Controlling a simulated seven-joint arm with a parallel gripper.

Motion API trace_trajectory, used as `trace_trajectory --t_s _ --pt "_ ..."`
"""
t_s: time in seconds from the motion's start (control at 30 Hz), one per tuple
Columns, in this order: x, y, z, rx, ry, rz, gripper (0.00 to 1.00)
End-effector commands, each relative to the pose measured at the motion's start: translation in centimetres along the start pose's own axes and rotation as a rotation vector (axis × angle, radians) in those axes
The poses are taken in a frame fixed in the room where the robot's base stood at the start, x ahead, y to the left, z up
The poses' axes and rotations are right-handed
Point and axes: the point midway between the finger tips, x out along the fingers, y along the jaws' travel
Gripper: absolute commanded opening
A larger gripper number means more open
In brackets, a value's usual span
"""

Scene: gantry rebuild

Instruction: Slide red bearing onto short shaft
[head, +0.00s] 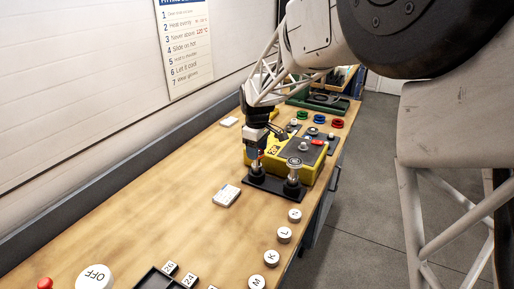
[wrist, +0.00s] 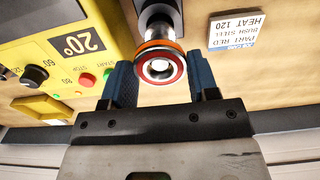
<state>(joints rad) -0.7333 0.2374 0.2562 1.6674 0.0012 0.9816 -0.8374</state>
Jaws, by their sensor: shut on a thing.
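The red bearing (wrist: 160,84) is a red-orange ring between the two blue fingers of my gripper (wrist: 162,72) in the wrist view. My gripper is shut on it. A silver shaft (wrist: 157,14) lines up with the ring, and a bright round end shows in the ring's middle. I cannot tell how far the ring sits along the shaft. In the head view my gripper (head: 254,158) points down over the left post of a black base (head: 272,189) and hides its top. The right shaft (head: 293,174) stands upright with a wider top.
Green, blue and red rings (head: 337,123) lie farther back. A card (head: 227,195) and round white lettered pieces (head: 284,234) lie nearer.

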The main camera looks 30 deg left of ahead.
Motion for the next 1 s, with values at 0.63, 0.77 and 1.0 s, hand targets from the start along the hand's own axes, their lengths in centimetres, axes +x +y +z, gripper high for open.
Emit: trace_trajectory --t_s 0.63,0.77,1.0 --pt "0.73 0.01 0.00 0.000 0.000 0.000 0.26" --pt "0.73 0.00 0.00 0.000 0.000 0.000 0.26" --pt "0.73 0.00 0.00 0.000 0.000 0.000 0.77"
